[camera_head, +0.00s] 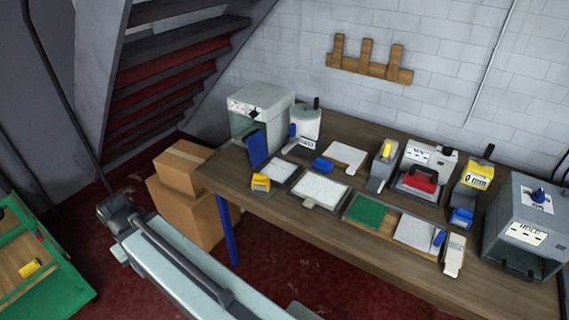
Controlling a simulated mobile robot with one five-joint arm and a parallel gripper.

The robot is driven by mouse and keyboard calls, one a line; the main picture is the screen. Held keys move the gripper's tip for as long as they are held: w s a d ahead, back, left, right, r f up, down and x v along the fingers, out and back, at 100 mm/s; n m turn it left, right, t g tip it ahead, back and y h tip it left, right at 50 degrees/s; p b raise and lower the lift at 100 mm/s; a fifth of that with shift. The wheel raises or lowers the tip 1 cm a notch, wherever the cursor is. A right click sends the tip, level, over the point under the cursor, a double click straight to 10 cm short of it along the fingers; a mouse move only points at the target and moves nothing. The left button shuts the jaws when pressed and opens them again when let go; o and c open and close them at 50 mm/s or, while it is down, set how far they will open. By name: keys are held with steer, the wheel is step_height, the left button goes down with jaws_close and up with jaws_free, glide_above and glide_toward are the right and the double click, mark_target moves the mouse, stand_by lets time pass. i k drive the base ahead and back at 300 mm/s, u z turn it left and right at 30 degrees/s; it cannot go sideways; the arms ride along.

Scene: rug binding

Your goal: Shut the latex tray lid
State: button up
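A shallow grey tray (281,173) stands on the left part of the workbench. A blue panel (257,148) stands steeply raised at its left side and looks like its lid, open. The label is too small to read, so I cannot be sure that this is the latex tray. My arm (180,262) crosses the lower left of the view, in front of the bench and well apart from the tray. It has a dark grey joint at its far end. I see no gripper fingers.
A yellow block (261,182) and a white-topped tray (320,189) sit near the blue panel. A grey box (262,108) and a white canister (305,124) stand behind. Cardboard boxes (187,212) stand left of the workbench (300,225). A green bench (60,290) is at lower left.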

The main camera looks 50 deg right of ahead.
mark_target(256, 146)
steer(key=k, duration=0.4)
steer(key=u, duration=0.75)
steer(key=i, duration=3.85)
steer(key=z, duration=4.15)
steer(key=i, duration=1)
steer(key=z, duration=0.05)
